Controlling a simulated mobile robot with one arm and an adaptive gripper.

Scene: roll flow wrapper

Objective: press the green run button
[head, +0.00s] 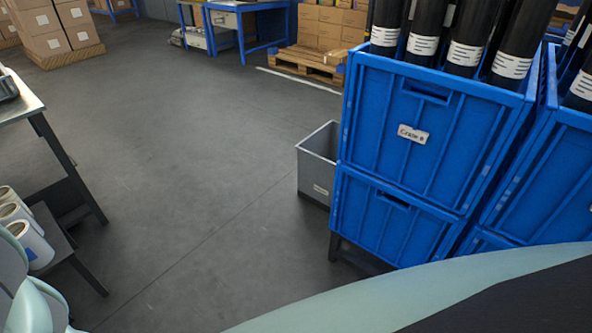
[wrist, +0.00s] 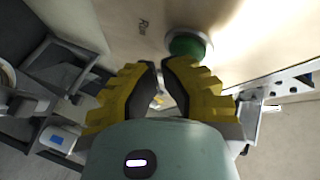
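In the wrist view, the green run button (wrist: 187,46) is a round green knob in a pale metal collar on a light panel (wrist: 115,22). Partly readable lettering on the panel, starting with "Ru", is left of the button. My gripper (wrist: 161,66), with yellow ribbed fingers and dark pads, is below the button in the picture. Its fingertips are nearly together with nothing held between them. The right fingertip is close under the button's collar; I cannot tell whether they touch. The head view shows neither the button nor my gripper.
In the head view, stacked blue crates (head: 425,137) with black rolls stand at right, beside a grey bin (head: 316,165). A bench (head: 22,100) with white rolls (head: 28,240) below is at left. The floor between is clear. A slotted metal bracket (wrist: 285,83) is right of my gripper in the wrist view.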

